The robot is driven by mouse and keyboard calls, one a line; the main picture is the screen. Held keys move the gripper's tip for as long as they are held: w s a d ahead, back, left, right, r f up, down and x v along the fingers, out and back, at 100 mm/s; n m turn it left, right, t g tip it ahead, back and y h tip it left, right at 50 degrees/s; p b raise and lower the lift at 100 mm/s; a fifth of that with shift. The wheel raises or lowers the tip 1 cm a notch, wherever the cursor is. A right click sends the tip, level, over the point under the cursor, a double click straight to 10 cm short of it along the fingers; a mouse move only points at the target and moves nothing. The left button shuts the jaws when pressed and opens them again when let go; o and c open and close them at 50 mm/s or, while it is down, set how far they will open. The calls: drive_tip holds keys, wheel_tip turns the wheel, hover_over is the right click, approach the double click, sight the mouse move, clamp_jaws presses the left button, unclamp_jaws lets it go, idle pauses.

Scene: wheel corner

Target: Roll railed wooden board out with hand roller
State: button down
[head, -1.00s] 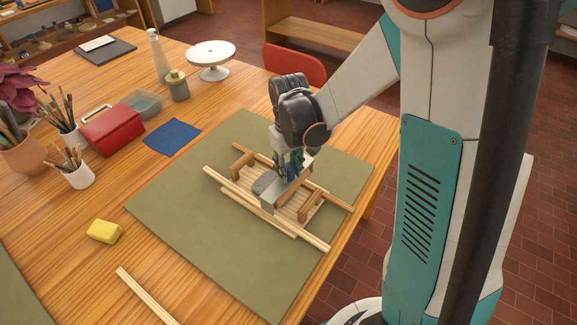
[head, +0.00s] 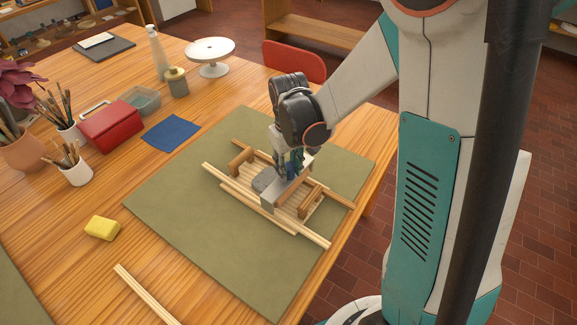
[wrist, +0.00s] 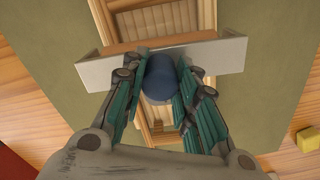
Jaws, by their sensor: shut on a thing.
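The railed wooden board (head: 295,213) lies on the green mat, with pale strips along its long sides and brown wooden blocks across it. My gripper (head: 287,172) is above its middle, shut on the dark blue grip of the hand roller (wrist: 160,78). My fingers and the plate hide the board's middle.
The green mat (head: 180,207) has bare room left of the board. A yellow sponge (head: 102,228) and loose wooden strips (head: 143,295) lie on the table. A red box (head: 112,127), blue cloth (head: 171,133), brush pots (head: 75,172) and a white turntable (head: 210,52) stand farther back.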

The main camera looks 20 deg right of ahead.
drive_tip(key=shift+f+b, duration=0.5)
drive_tip(key=shift+f, duration=0.05)
idle(0.4)
drive_tip(key=shift+w+a, duration=0.1)
drive_tip(key=shift+w, duration=0.05)
idle(0.7)
drive_tip(key=shift+w+a, duration=0.4)
drive_tip(key=shift+w, duration=0.25)
drive_tip(key=shift+w+a+b, duration=0.15)
drive_tip(key=shift+b, duration=0.15)
idle(0.7)
drive_tip(key=shift+w+a, duration=0.4)
drive_tip(key=shift+w, duration=0.2)
drive_tip(key=shift+f+b, duration=0.25)
drive_tip(key=shift+b, duration=0.1)
idle(0.4)
drive_tip(key=shift+w+a, duration=0.1)
drive_tip(key=shift+w, duration=0.05)
idle(0.5)
